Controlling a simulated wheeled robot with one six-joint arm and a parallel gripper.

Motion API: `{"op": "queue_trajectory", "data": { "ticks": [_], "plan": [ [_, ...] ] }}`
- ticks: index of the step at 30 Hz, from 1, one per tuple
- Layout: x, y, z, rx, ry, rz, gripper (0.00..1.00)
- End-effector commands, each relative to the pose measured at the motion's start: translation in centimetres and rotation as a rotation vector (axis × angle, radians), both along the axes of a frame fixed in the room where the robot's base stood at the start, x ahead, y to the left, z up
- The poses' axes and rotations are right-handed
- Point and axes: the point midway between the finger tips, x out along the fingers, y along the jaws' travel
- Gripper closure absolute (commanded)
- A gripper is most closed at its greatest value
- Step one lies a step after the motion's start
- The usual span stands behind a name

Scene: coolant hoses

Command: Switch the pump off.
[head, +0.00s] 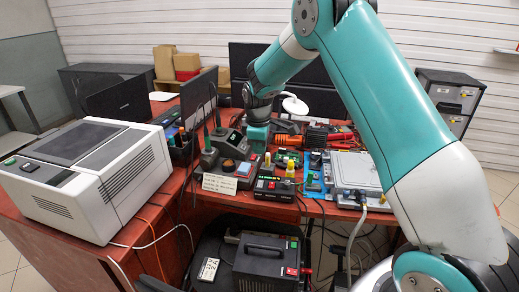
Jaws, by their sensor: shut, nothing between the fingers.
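My gripper (258,148) points down over the back middle of the red workbench, with its teal body just below my wrist. It is shut and holds nothing; its fingertips are small and partly lost among the devices. I cannot tell for sure which device is the pump. A small black unit (270,196) with green and red marks on its front stands at the bench's front edge, below my gripper in the picture. A black box with a top handle (264,262) and a red switch-like part (291,271) stands lower, in front of the bench. The switch's position is too small to read.
A large white machine (85,175) fills the bench's left end. A handwritten card (219,184) lies at the front edge. A silver case (355,171) stands to the right, partly near my arm. Cables hang over the front edge. The bench is crowded around my gripper.

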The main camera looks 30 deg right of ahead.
Motion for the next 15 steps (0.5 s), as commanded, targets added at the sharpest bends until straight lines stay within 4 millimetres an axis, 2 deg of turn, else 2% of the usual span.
{"op": "queue_trajectory", "data": {
  "ticks": [2, 5, 8, 11, 14, 15],
  "plan": [
    [0.0, 0.1, 0.1, 0.002, -0.001, -0.001, 1.00],
    [-0.8, 1.2, 1.4, 0.020, -0.008, -0.008, 1.00],
    [-3.0, 4.2, 4.3, 0.069, -0.022, -0.028, 1.00],
    [-7.5, 8.3, 8.2, 0.149, -0.025, -0.066, 1.00],
    [-13.6, 12.4, 11.6, 0.238, -0.010, -0.108, 1.00],
    [-16.3, 13.8, 12.7, 0.272, 0.001, -0.125, 1.00]
  ]
}}
